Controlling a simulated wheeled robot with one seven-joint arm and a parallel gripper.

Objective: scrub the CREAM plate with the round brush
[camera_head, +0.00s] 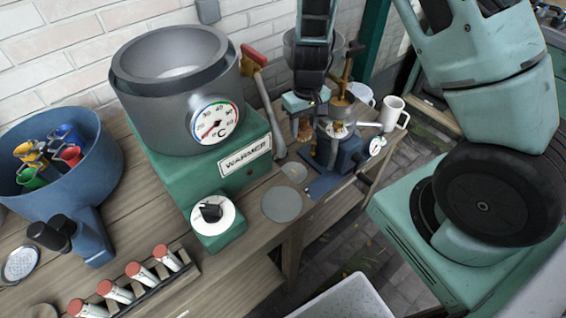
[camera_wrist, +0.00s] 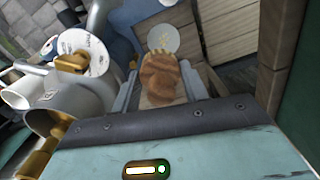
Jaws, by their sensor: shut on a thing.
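My gripper (camera_head: 302,112) hangs over the far end of the bench, beside the blue-based machine. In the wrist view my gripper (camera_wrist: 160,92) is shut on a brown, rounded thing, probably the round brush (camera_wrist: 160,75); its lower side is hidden. A small pale disc with a yellowish mark (camera_wrist: 163,38) lies just beyond the brush; a gap between them cannot be judged. A white lettered disc with a brass part on it (camera_wrist: 97,62) sits on the machine to the left. It also shows in the head view (camera_head: 340,130). I cannot read which plate is CREAM.
A dial (camera_head: 377,146) and white mug (camera_head: 394,113) stand to the right. A grey disc (camera_head: 282,204) lies near the bench edge.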

